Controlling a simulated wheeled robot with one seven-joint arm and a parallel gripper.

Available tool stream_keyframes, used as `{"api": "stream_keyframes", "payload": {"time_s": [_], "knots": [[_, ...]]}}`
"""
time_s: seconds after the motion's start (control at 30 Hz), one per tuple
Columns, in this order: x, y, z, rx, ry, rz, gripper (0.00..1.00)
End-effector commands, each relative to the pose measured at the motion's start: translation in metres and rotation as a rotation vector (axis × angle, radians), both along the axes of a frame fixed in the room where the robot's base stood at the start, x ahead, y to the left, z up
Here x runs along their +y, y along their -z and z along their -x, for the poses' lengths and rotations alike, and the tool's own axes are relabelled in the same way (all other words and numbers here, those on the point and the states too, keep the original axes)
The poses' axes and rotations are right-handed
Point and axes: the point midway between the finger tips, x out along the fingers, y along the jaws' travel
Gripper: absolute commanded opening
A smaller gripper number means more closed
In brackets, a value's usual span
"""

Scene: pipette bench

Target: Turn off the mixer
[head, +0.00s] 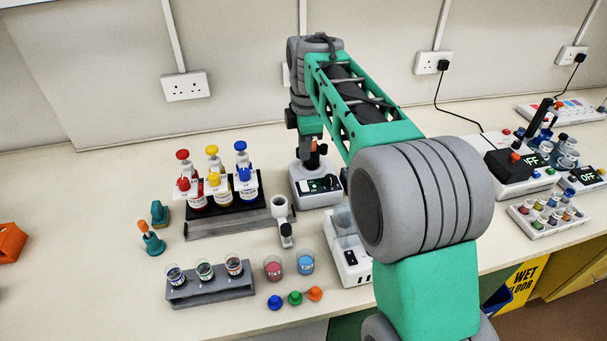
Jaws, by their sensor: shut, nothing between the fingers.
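A white bench device (316,194) with a dark front panel and small lit marks stands behind the middle of the bench; it looks like the mixer, though its label is too small to read. My gripper (313,160) points down right over this device, close to its top. Its fingers are small here and look shut with nothing held. I cannot tell whether they touch the device. My arm hides part of the bench to the right of the device.
A rack of red, yellow and blue bottles (213,188) stands left of the device. A white balance-like unit (348,262) and two beakers (290,266) are in front. A tube rack (210,290) is front left. Devices reading OFF (541,174) stand at right.

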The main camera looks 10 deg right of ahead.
Motion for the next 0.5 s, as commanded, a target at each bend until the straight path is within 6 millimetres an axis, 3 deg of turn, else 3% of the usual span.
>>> {"api": "stream_keyframes", "payload": {"time_s": [0.3, 0.5], "knots": [[0.000, 0.066, -0.007, 0.004, 0.001, 0.000, 0.00], [0.000, 0.093, -0.011, 0.002, 0.001, 0.000, 0.00]]}}
